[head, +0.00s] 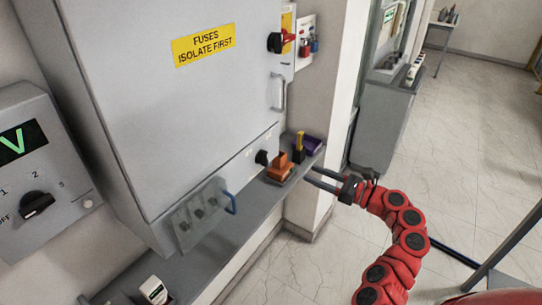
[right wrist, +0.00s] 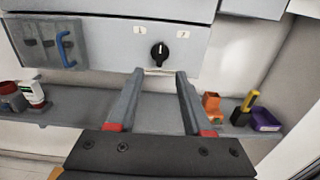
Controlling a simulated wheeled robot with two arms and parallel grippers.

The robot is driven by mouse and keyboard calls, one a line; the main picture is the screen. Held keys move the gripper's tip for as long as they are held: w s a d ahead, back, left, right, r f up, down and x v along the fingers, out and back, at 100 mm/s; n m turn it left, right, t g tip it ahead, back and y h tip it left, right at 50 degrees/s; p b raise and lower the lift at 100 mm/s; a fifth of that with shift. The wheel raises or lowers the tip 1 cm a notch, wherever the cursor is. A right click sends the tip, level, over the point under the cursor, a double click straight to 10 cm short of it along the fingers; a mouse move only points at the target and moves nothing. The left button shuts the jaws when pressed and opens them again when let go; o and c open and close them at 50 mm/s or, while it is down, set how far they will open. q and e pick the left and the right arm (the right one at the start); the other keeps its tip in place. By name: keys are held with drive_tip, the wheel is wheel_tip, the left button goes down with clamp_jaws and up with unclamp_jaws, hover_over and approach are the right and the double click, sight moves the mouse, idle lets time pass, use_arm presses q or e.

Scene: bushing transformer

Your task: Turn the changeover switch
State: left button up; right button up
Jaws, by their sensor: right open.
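The changeover switch is a small black rotary knob (head: 262,157) low on the grey cabinet's front. In the right wrist view the knob (right wrist: 159,51) sits between two small white labels, the right one resembling a 2. Its white pointer mark stands about upright. My right gripper (head: 309,175) is open and empty, right of the knob in the head view. In the right wrist view the spread fingertips (right wrist: 160,72) lie just below the knob in the picture, apart from it. My left gripper is out of view.
The grey cabinet (head: 165,95) has a red-handled black switch (head: 276,42) and a blue-handled panel (head: 203,215). Below it runs a grey shelf (head: 222,237) with an orange item (head: 280,166) and a purple bin (head: 311,144). A voltmeter box (head: 62,215) with another knob hangs left.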

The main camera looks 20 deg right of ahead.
drive_tip(key=p, duration=0.2)
approach(267, 154)
drive_tip(key=x, duration=0.7)
drive_tip(key=shift+f+p, duration=0.15)
drive_tip(key=shift+p, duration=0.15)
drive_tip(key=shift+x, duration=0.85)
clamp_jaws()
